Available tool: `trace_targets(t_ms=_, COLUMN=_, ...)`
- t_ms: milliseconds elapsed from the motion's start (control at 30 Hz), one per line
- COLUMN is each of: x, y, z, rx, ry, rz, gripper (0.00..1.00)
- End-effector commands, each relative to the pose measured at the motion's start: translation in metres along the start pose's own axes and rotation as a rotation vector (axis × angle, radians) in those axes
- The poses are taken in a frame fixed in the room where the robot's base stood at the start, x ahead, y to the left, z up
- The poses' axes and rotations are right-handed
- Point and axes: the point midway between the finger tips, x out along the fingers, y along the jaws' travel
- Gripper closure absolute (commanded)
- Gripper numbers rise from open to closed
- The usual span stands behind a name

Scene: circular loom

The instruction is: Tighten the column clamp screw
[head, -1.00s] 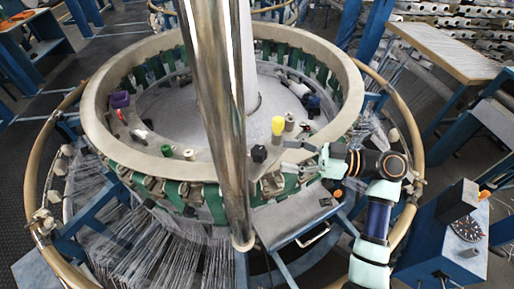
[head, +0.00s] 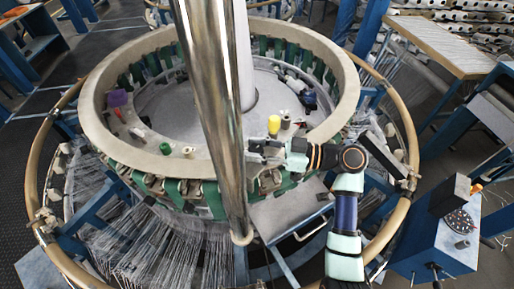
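A shiny metal column (head: 208,90) rises through the middle of the head view, in front of the loom ring. A small tan collar (head: 242,238) sits at its lower end. I cannot make out a clamp screw for certain. My gripper (head: 258,151) is over the front right part of the ring, just right of the column. Its two grey fingers point left and look apart, with a small dark piece near their tips. I see nothing clearly held, and I cannot tell whether the fingers touch anything.
The loom's pale ring (head: 110,142) surrounds a grey disc with a yellow-topped part (head: 273,124) close behind my gripper. A wooden outer hoop (head: 405,130) circles the loom. A blue cabinet (head: 440,245) stands at the lower right.

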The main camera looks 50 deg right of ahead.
Motion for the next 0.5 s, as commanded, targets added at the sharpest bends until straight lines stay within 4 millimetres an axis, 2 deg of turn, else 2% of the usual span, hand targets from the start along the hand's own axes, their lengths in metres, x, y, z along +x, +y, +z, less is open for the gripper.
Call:
trace_targets(t_ms=33, x=-0.0001, y=0.0, z=-0.0001, rx=0.0, ry=0.0, rz=0.0, gripper=0.85)
trace_targets(t_ms=100, x=-0.0001, y=0.0, z=-0.0001, rx=0.0, ry=0.0, rz=0.0, gripper=0.97)
trace_targets(t_ms=500, x=-0.0001, y=-0.0012, z=0.0005, rx=-0.001, ry=0.0, rz=0.077, gripper=0.98)
